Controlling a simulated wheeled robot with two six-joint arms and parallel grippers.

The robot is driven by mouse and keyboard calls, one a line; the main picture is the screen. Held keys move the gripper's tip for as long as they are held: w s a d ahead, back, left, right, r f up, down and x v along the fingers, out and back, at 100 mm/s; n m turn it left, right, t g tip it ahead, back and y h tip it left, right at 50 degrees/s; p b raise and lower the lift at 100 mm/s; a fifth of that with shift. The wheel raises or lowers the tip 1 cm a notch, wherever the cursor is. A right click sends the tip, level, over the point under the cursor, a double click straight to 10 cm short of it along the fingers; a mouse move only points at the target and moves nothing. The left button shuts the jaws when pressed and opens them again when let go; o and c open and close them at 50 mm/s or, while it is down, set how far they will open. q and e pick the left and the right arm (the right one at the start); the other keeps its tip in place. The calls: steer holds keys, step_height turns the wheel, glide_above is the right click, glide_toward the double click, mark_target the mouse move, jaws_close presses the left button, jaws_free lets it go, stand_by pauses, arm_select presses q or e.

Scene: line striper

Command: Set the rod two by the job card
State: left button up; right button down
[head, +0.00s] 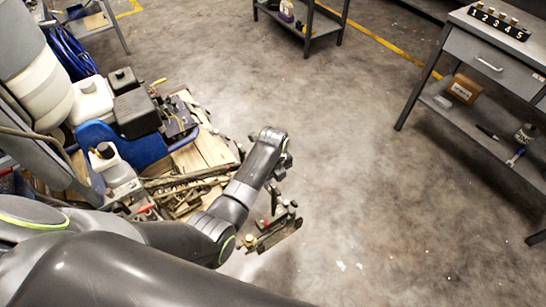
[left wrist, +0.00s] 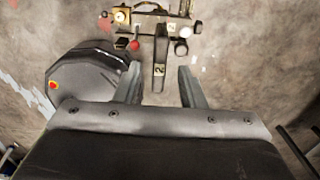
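In the left wrist view a dark upright rod with a white "2" label (left wrist: 160,66) stands between the fingers of my left gripper (left wrist: 160,72). The gripper is open, with a gap on each side of the rod. The rod belongs to a control bar (head: 272,235) with small knobs, low on the striper's outer side. The wrist view shows a red knob (left wrist: 133,45), a white knob (left wrist: 185,32) and a brass fitting (left wrist: 120,16) on it. In the head view my wrist partly hides the left gripper (head: 281,170). I cannot make out a job card. My right gripper is not in view.
The striper, with its blue body (head: 139,149) and black engine (head: 137,112), fills the left. A grey workbench (head: 495,50) at right carries a rack numbered 1 to 5 (head: 497,22). The concrete floor between is clear.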

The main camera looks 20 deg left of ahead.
arm_select(q)
step_height(320, 180, up, 12)
steer(key=shift+r+p, duration=0.15)
steer(key=shift+p, duration=0.25)
stand_by(0.3)
steer(key=s+a+f+n, duration=0.3)
steer(key=s+f+n, duration=0.2)
steer(key=f, duration=0.5)
steer(key=s+a+f+n, duration=0.35)
steer(key=s+f, duration=0.25)
steer(key=f, duration=0.3)
steer(key=s+a+f+n, duration=0.2)
steer(key=s+f+n, duration=0.3)
steer(key=f, duration=0.5)
steer(key=s+a+f+n, duration=0.2)
steer(key=s+f+n, duration=0.1)
steer(key=s, duration=0.6)
steer(key=s+a+f+n, duration=0.2)
steer(key=s+f+n, duration=0.2)
steer(key=s, duration=0.6)
steer(key=s+a+f+n+t+y, duration=0.1)
steer(key=s+f+n, duration=0.3)
steer(key=s, duration=0.5)
steer(key=shift+s+a+n, duration=0.3)
steer(key=shift+a+n, duration=0.55)
steer(key=shift+a, duration=0.05)
